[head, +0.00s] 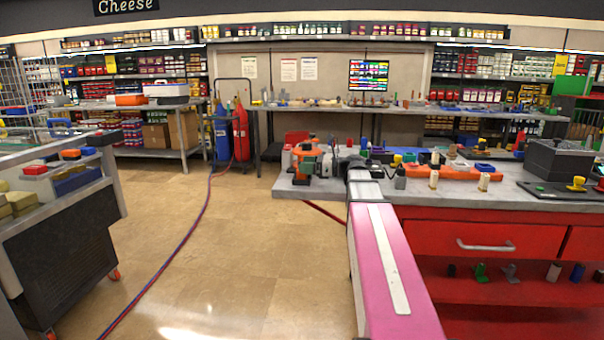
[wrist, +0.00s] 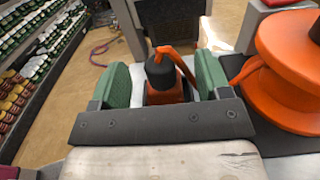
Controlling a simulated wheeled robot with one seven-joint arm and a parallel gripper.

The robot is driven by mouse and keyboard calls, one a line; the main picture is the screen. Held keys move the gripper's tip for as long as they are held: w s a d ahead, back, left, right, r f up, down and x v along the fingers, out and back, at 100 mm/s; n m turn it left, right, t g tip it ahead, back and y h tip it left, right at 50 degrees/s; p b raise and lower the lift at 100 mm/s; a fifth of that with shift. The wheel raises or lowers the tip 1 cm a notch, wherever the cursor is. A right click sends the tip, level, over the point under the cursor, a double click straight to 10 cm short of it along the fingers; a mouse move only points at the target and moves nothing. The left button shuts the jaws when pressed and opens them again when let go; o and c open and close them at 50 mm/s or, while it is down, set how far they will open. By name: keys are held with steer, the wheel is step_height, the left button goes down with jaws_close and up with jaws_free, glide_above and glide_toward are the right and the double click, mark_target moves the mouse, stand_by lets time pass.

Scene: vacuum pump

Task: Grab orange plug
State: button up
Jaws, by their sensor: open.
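In the wrist view my gripper (wrist: 162,68) is open, with one green finger pad on each side. An orange plug (wrist: 166,90) with a black knob-like top stands between the two pads. A bent orange piece runs off its top to the right. Gaps show beside the plug, and I cannot tell whether either pad touches it. Its lower part is hidden by the dark gripper bar. In the head view orange parts (head: 306,146) show by the end of my arm at the left end of the workbench, but the plug is too small there to tell apart.
A big orange spool-shaped part (wrist: 282,70) stands close right of my gripper. The grey workbench top (head: 540,193) holds several small parts, an orange tray (head: 455,173) and a dark box (head: 560,160). The floor (head: 235,240) left of the bench is open, crossed by a hose (head: 180,250).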

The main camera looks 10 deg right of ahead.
steer(key=shift+x, duration=0.85)
steer(key=c, duration=1)
steer(key=shift+c, duration=0.2)
steer(key=shift+r, duration=0.1)
